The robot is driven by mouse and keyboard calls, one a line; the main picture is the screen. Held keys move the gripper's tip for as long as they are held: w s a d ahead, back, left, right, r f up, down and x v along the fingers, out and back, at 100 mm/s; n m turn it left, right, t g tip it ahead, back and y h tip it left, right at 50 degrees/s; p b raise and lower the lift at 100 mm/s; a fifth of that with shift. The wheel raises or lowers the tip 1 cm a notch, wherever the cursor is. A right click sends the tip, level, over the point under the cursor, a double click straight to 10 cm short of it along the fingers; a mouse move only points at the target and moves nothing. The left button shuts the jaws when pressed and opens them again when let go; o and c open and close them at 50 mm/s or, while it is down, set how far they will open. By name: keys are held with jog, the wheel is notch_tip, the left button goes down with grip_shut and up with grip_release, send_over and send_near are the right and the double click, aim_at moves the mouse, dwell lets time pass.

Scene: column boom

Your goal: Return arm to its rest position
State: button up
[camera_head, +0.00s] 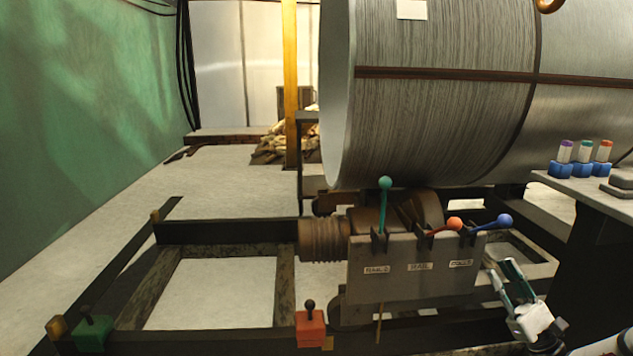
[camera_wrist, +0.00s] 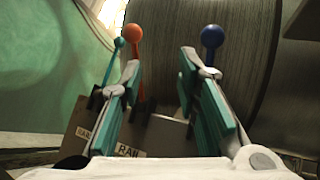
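My gripper (camera_head: 514,285) is at the lower right in the head view, just right of the labelled lever box (camera_head: 410,270). In the wrist view my gripper (camera_wrist: 160,85) is open, its two teal-padded fingers apart with nothing between them. The box carries a green-knobbed lever (camera_head: 385,184) standing upright, and an orange-knobbed lever (camera_head: 454,223) and a blue-knobbed lever (camera_head: 504,221), both tilted to the right. In the wrist view the orange knob (camera_wrist: 131,33) and blue knob (camera_wrist: 212,36) show beyond the fingertips. I cannot tell the exact gap to the blue lever.
A large metal drum (camera_head: 440,90) stands behind the box. A dark table (camera_head: 610,195) with several coloured-top vials is at the right, close to the arm. A dark frame carries a green block (camera_head: 92,333) and a red block (camera_head: 311,329). Open floor (camera_head: 225,180) lies at the left.

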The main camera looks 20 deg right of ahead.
jog(key=w+a+r+n+g+y, duration=0.4)
jog(key=a+r+n+g+y, duration=0.1)
jog(key=a+n+g+y, duration=0.3)
jog(key=s+a+r+n+g, duration=0.2)
jog(key=a+r+n+g, duration=0.15)
jog(key=a+g, duration=0.7)
jog(key=s+a+r+n+g, duration=0.1)
jog(key=a+r+n+g, duration=0.35)
jog(key=a, duration=1.05)
jog(key=s+a+n+g+h, duration=0.6)
jog(key=s+a+h, duration=0.35)
jog(key=s, duration=0.45)
jog(key=s+d+n+t+h, duration=0.3)
jog(key=s+n+h, duration=0.3)
jog(key=s, duration=0.7)
notch_tip(320, 180, up, 35)
jog(key=d+t+h+p, duration=0.1)
jog(key=t+p, duration=0.3)
jog(key=p, duration=3)
jog(key=shift+r+t, duration=0.2)
jog(key=shift+t, duration=0.1)
